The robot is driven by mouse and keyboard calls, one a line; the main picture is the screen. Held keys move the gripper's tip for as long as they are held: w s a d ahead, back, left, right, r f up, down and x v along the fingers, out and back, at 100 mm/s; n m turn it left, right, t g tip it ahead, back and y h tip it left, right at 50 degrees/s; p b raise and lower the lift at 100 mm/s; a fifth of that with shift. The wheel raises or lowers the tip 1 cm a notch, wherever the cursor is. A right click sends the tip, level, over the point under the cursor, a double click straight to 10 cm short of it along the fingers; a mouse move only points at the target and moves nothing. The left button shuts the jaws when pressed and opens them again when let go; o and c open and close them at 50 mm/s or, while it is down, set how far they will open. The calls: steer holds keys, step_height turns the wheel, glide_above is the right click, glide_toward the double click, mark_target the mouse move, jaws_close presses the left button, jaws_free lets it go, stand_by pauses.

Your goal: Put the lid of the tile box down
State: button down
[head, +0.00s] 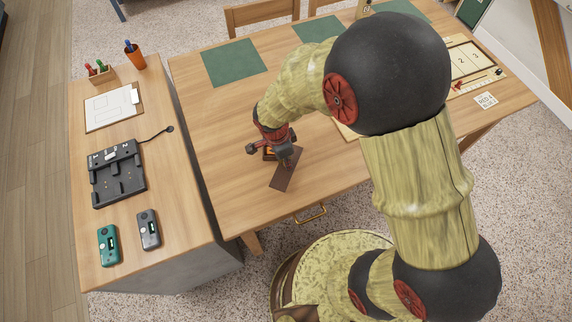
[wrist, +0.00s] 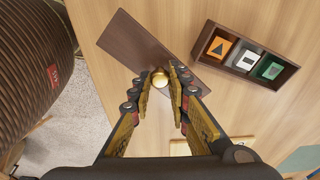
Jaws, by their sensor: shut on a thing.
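The lid (head: 284,178) is a flat dark brown rectangular board with a round brass knob (wrist: 160,79). My gripper (head: 287,157) is shut on the knob, with a fingertip on each side of it in the wrist view (wrist: 162,73). The lid (wrist: 135,41) lies flat beside the tile box (wrist: 243,62), apart from it. Whether it touches the table or hangs just above is not clear. The tile box is open and dark brown, with an orange, a white and a green tile in a row. In the head view my gripper partly hides the box (head: 268,153).
The wooden table (head: 230,185) is bare left and front of the lid. Green mats (head: 234,62) lie at the back. A game board (head: 468,62) is at the right. The side desk holds a black charger (head: 118,175), two handsets (head: 108,245), a clipboard (head: 112,108) and pens.

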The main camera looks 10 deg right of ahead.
steer(key=shift+w+f+b, duration=0.15)
steer(key=shift+f+b, duration=0.4)
steer(key=shift+f, duration=1.1)
steer(key=shift+f, duration=0.1)
steer(key=c, duration=1.8)
jaws_free()
steer(key=shift+o, duration=0.6)
step_height(320, 180, up, 12)
steer(key=a+p, duration=0.2)
steer(key=p, duration=0.1)
step_height(320, 180, up, 9)
steer(key=n+t+y, duration=0.1)
steer(key=n, duration=0.2)
glide_above(281, 168)
steer(key=d, duration=0.4)
steer(key=s+d+r+n+t, duration=0.2)
steer(key=s+d+r+n, duration=0.3)
steer(key=r, duration=0.3)
steer(key=s+d+r+n+t, duration=0.2)
steer(key=s+d+r+n, duration=0.3)
steer(key=s+r, duration=0.3)
steer(key=shift+s+d+r+n+y, duration=0.15)
steer(key=shift+d+r+n+y, duration=0.2)
steer(key=shift+n, duration=0.55)
